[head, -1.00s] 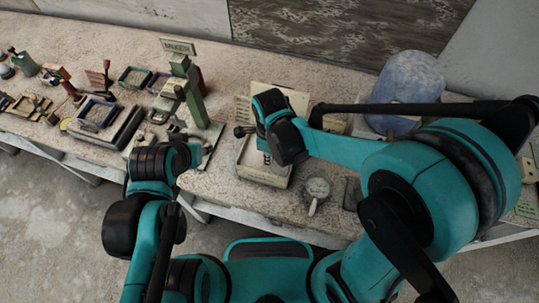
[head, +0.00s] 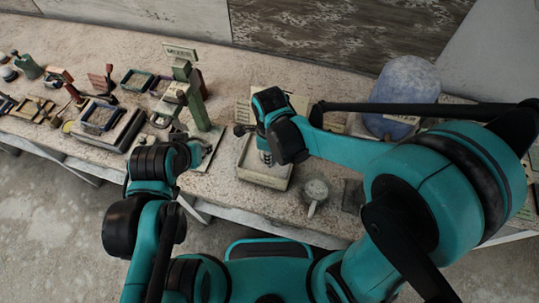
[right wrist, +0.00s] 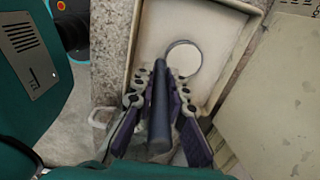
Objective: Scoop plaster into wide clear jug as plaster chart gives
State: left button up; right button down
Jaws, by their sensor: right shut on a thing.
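My right gripper (head: 265,157) points down into a pale open tray (head: 262,181). In the right wrist view its purple fingers (right wrist: 157,88) are shut on a dark bar-like handle (right wrist: 159,115). Just beyond the fingertips a round pale disc with a thin rim (right wrist: 184,58), seemingly the scoop's bowl, shows over the tray floor (right wrist: 170,22). A wide pale jug (head: 315,189) with a handle stands on the bench to the right of the tray, apart from it. My left arm reaches the bench at left; its gripper (head: 179,130) is mostly hidden behind its wrist.
A pale board (head: 299,103) stands behind the tray, its print unreadable. A green post (head: 194,95) stands to the left, with several trays and tools beyond. A large bluish rounded object (head: 405,82) stands at back right, partly behind my arm. A dark block (head: 353,195) sits beside the jug.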

notch_tip(320, 180, up, 8)
jog(key=p, duration=0.5)
jog(key=shift+f, duration=0.15)
jog(key=shift+f, duration=0.1)
